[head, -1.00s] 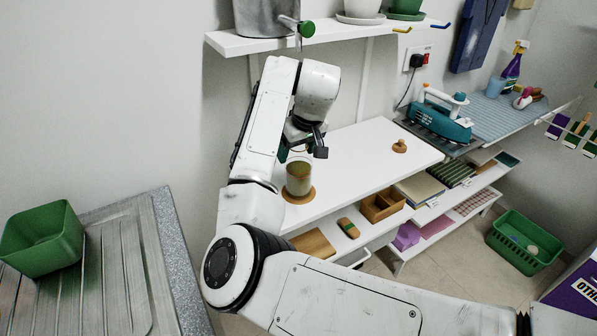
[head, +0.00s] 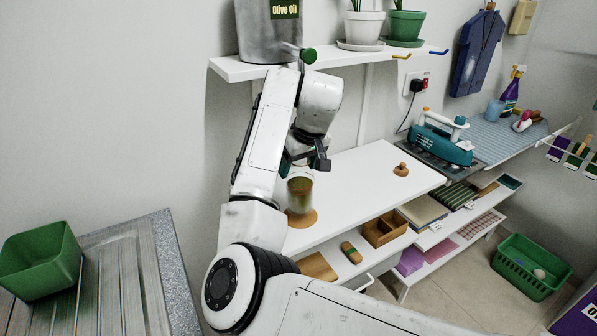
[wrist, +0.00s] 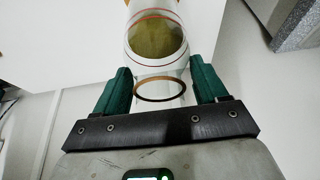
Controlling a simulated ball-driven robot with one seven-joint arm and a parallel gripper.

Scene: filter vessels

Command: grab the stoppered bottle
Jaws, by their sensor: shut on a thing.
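A clear glass vessel (head: 300,194) with olive-green contents is above a round cork-coloured mat (head: 302,219) on the white table. My gripper (head: 303,165) is at its top, shut on it. In the wrist view the green fingers of my gripper (wrist: 161,82) stand on both sides of the vessel's clear neck, where a brown ring shows. The contents of the vessel (wrist: 157,38) show beyond the fingers, with a red line around the glass. I cannot clearly make out a stopper.
A small wooden knob-shaped piece (head: 401,169) stands on the white table (head: 355,180), otherwise mostly clear. A wall shelf (head: 345,55) with plant pots and a metal container is above my arm. A teal iron (head: 442,144) stands at right; a green tub (head: 40,260) at left.

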